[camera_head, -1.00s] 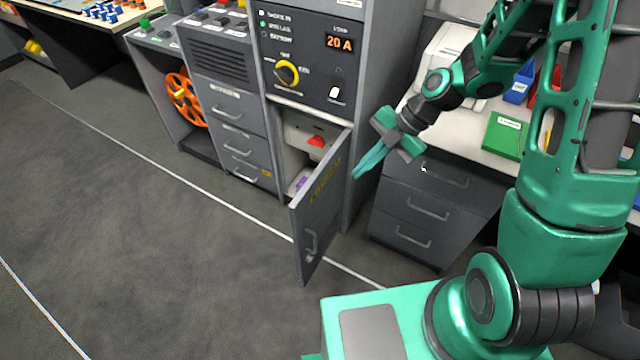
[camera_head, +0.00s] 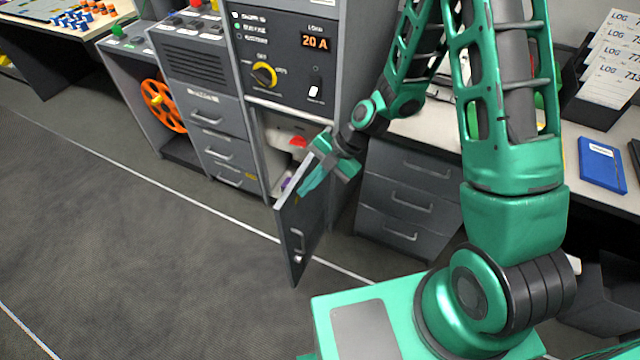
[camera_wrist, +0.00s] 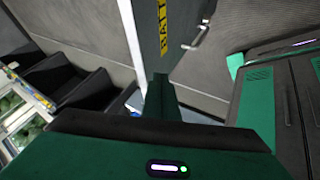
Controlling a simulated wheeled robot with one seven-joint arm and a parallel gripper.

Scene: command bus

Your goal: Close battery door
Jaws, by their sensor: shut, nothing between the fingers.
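The battery door (camera_head: 308,228) is a grey hinged panel standing wide open, swung out from the cabinet below the 20 A panel. Its metal handle (camera_head: 298,243) shows on the face toward me. In the wrist view the door (camera_wrist: 178,55) shows yellow "BATT" lettering and its handle (camera_wrist: 196,37). My green gripper (camera_head: 306,190) is shut and empty at the door's upper part, overlapping its top in the head view. In the wrist view the closed fingers (camera_wrist: 160,97) point at the door's lettered face. I cannot tell whether they touch it.
The open compartment (camera_head: 275,135) holds a red-topped item (camera_head: 298,142). Drawers (camera_head: 408,195) stand to the right, under a desk. Drawers with handles (camera_head: 215,150) and an orange wheel (camera_head: 163,106) are to the left. The floor in front is clear.

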